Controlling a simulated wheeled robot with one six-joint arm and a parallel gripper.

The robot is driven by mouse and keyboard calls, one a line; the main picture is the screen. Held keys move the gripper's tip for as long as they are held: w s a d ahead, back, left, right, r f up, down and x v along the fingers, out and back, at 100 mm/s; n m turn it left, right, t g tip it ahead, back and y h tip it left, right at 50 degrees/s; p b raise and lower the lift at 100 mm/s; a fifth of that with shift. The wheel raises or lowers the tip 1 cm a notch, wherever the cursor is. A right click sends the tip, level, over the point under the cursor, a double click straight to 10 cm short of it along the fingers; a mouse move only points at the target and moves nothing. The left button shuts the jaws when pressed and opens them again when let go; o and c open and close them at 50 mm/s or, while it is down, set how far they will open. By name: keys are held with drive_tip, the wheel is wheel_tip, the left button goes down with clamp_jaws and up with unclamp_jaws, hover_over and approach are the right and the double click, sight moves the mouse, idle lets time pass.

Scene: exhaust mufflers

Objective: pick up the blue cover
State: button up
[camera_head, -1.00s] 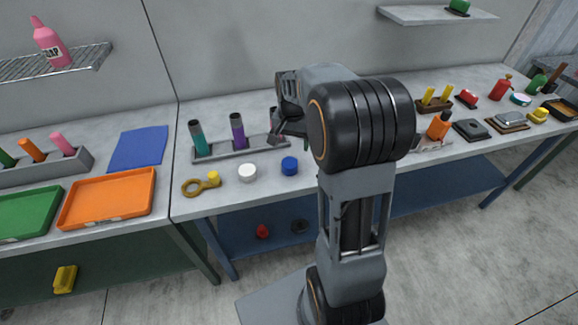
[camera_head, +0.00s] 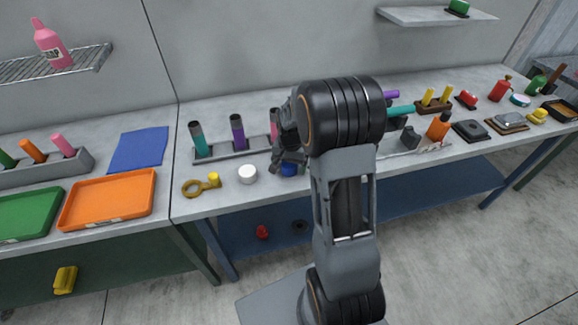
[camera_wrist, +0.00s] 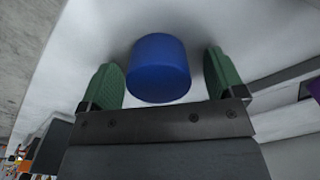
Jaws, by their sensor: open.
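The blue cover (camera_head: 289,170) is a short blue cylinder standing on the grey bench, partly hidden by my gripper in the head view. In the wrist view the blue cover (camera_wrist: 159,70) sits between the two green finger pads, with a gap on each side. My gripper (camera_head: 287,165) is over the cover. In the wrist view my gripper (camera_wrist: 163,80) is open around it, its jaws apart and not visibly touching it.
A white cover (camera_head: 247,173) stands left of the blue one, with a yellow-brown ring tool (camera_head: 200,187) beyond it. Close behind is a grey rack (camera_head: 245,148) holding teal, purple and pink tubes. The bench's front edge is near.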

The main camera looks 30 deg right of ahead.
drive_tip(key=c, duration=1)
drive_tip(key=shift+o, duration=0.2)
drive_tip(key=shift+r, duration=0.1)
